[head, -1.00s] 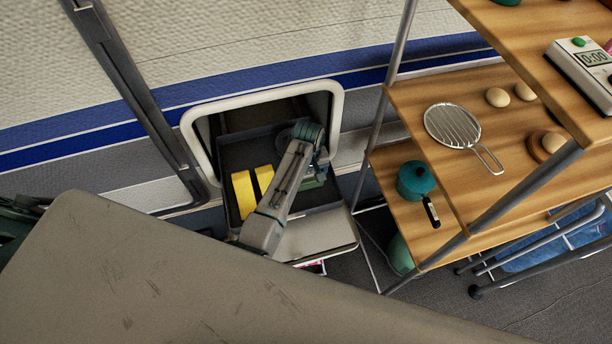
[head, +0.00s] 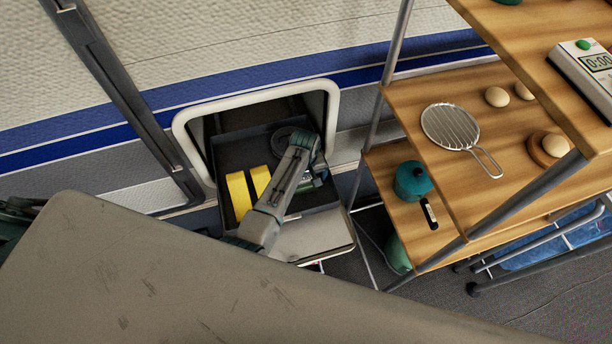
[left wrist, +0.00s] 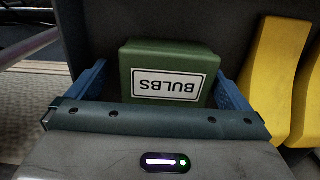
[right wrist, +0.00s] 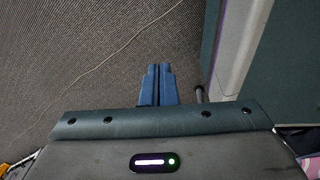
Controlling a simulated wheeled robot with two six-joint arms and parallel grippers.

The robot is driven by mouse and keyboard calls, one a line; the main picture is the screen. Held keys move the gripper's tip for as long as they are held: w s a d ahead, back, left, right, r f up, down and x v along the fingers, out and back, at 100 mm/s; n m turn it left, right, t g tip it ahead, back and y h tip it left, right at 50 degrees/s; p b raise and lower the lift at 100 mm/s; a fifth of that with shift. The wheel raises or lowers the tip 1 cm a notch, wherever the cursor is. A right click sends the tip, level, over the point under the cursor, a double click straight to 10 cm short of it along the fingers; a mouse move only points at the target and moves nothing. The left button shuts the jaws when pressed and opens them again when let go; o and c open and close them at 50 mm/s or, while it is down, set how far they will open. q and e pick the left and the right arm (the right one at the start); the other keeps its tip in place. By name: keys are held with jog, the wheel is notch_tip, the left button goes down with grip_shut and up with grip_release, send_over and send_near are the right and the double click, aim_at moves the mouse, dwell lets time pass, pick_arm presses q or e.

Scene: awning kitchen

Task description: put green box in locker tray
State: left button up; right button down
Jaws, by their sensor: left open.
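The green box (left wrist: 172,60) carries a white label reading BULBS, upside down in the left wrist view. It sits in the dark locker tray (head: 232,152), which is pulled out of the wall opening. My left gripper (left wrist: 160,82) is open, with one blue finger at each side of the box; I cannot tell whether they touch it. In the head view my left gripper (head: 314,176) is over the tray's right part and mostly hides the box. My right gripper (right wrist: 158,84) is shut and empty above the grey floor, away from the tray.
Two yellow blocks (head: 238,194) stand in the tray, left of the box. A dark round thing (head: 286,140) lies at its back. A wooden shelf rack (head: 450,180) with a teal pot (head: 412,181) and a strainer (head: 450,127) stands close on the right.

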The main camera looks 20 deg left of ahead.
aim_at(305, 180)
pick_arm(q)
jog(key=shift+s+d+r, duration=0.15)
jog(key=shift+r, duration=0.15)
jog(key=r, duration=0.4)
jog(key=shift+s, duration=0.25)
notch_tip(305, 180, up, 8)
pick_arm(e)
jog(key=shift+s+a+r, duration=0.1)
jog(key=shift+s+a, duration=0.1)
jog(key=shift+s, duration=0.5)
